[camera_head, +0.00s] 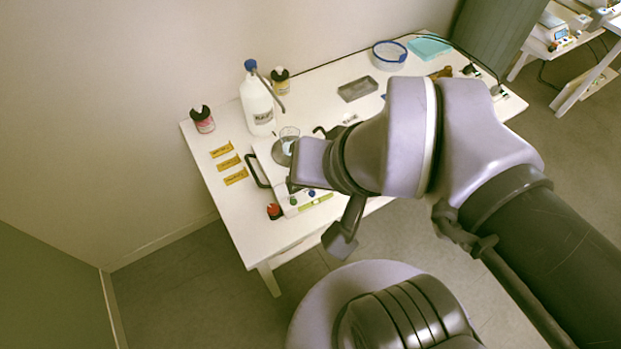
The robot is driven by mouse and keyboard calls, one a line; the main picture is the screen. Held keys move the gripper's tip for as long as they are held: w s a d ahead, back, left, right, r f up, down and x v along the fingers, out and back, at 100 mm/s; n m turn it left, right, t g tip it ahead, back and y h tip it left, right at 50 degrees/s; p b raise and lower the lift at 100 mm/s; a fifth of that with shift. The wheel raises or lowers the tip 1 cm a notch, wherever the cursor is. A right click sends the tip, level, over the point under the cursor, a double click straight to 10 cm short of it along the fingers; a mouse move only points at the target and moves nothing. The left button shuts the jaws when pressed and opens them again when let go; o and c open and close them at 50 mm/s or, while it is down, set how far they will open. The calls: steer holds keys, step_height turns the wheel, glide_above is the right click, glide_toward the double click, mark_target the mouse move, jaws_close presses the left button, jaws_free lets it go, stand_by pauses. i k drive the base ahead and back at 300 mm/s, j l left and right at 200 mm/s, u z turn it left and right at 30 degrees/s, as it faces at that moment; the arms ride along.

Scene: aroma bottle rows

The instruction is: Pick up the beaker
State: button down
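A small clear glass beaker (289,137) stands upright near the back of a round grey plate on a white stirrer device (283,188). Its lower part looks whitish. The end of my arm, with my gripper (308,163), is just to the right and in front of the beaker in this view. My wrist covers the right part of the device. The fingers cannot be made out clearly, so I cannot tell whether they are open or shut, or whether they touch the beaker.
A white wash bottle (257,105) stands close behind the beaker. Dark bottles (203,120) (280,81) stand at the table's back and left. Yellow labels (228,162) lie at left. A grey tray (358,89), a blue-rimmed dish (389,55) and a teal box (430,47) lie farther right.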

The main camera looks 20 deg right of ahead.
mark_target(289, 135)
steer(key=i+j+z, duration=0.1)
steer(key=z, duration=0.35)
steer(key=i+j+z, duration=0.15)
steer(key=z, duration=0.25)
steer(key=i+j+z, duration=0.1)
steer(key=z, duration=0.35)
